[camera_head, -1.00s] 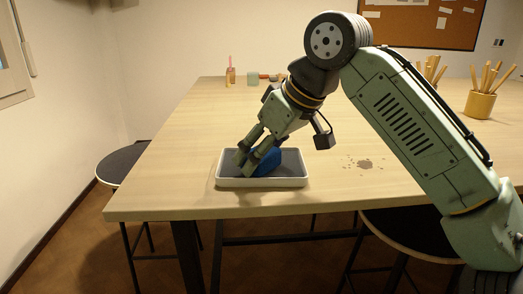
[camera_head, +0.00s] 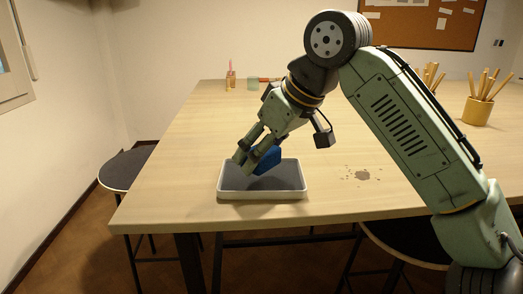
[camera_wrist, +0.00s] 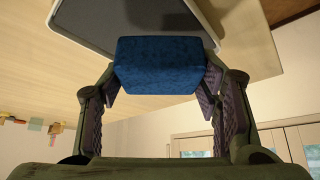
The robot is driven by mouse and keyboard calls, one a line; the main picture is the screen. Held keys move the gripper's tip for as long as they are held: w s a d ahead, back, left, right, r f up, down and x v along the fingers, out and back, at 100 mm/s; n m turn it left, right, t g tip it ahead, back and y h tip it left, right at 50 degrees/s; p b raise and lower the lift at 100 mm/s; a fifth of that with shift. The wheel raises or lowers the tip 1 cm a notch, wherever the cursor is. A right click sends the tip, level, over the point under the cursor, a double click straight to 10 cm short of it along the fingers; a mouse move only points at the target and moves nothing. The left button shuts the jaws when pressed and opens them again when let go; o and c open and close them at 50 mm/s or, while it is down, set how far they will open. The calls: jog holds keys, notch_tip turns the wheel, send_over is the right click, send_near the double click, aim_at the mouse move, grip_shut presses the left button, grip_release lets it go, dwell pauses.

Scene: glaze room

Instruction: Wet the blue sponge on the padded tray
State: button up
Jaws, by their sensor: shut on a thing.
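The blue sponge (camera_head: 265,160) is between the fingers of my gripper (camera_head: 252,162), which is shut on it. In the wrist view the sponge (camera_wrist: 160,66) fills the gap between both finger pads (camera_wrist: 160,95). The sponge is above the padded tray (camera_head: 262,195), a white-rimmed shallow tray with a dark grey pad (camera_head: 285,178). It appears raised a little off the pad. The tray also shows in the wrist view (camera_wrist: 95,25) beyond the sponge. The near finger hides part of the sponge in the head view.
The tray stands near the table's front edge. A yellow pot (camera_head: 477,111) of wooden tools stands at right. Small items (camera_head: 253,83) stand at the back left. Stools (camera_head: 125,168) are around the table (camera_head: 185,140). The left tabletop is clear.

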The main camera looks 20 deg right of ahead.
jog(key=shift+r+p, duration=1.55)
jog(key=shift+r, duration=0.35)
